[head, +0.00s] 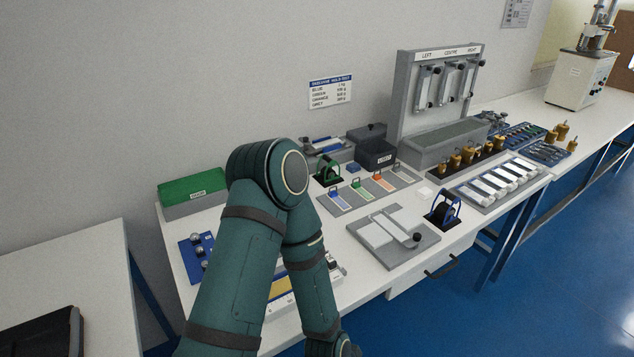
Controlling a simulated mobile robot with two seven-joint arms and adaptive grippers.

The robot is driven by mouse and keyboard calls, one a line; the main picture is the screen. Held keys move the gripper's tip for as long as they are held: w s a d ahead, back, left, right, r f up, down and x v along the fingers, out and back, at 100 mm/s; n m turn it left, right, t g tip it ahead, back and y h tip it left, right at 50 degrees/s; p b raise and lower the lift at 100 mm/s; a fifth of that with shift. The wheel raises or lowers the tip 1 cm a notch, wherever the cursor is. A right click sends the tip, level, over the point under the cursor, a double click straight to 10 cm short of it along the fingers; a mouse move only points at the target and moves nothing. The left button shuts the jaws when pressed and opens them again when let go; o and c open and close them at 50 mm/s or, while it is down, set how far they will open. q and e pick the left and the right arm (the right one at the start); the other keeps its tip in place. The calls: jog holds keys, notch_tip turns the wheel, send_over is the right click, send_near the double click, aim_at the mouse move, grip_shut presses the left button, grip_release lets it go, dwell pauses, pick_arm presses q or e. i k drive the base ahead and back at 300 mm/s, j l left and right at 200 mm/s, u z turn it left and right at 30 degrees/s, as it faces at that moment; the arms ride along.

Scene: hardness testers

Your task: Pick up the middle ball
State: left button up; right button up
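A blue tray (187,259) lies near the left end of the white table and holds shiny steel balls in a row. The far ball (195,238), the middle ball (198,251) and the near ball (205,265) show. My green arm stands just right of the tray and hides its right part. The arm bends at the top and runs down to the bottom edge of the picture. No gripper shows in this view, and nothing is seen touching the balls.
A green-lidded box (193,190) stands behind the tray. A yellow-topped item (281,288) is partly hidden behind my arm. A grey plate with a lever (393,237), a blue-framed device (444,209) and a tall rack (440,95) stand to the right.

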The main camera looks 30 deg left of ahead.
aim_at(199, 250)
jog(key=k+j, duration=0.1)
jog(key=k, duration=0.3)
jog(key=u, duration=1.6)
jog(key=l, duration=0.7)
jog(key=i+z, duration=0.05)
